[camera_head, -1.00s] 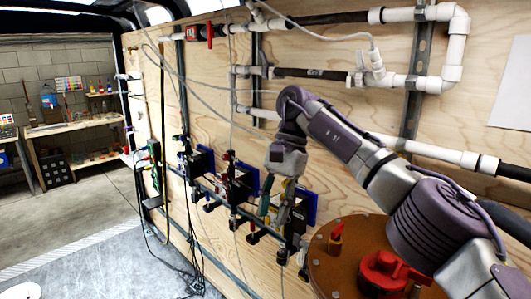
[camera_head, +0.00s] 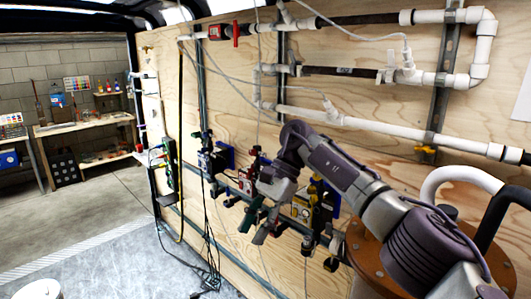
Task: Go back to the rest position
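My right gripper (camera_head: 252,230) hangs at the end of my purple and grey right arm, which comes in from the lower right. It points down and to the left, in front of the row of small devices on the wooden wall. Its two fingers look apart, with nothing seen between them. It hides part of the devices behind it. My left gripper is not in view.
White and black pipes (camera_head: 345,122) run along the plywood wall (camera_head: 230,80). Filter devices (camera_head: 214,160) sit on a rail, with cables hanging below. A round brown lid (camera_head: 366,250) is beside my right arm. A workbench (camera_head: 84,123) stands far left; the floor (camera_head: 100,205) there is clear.

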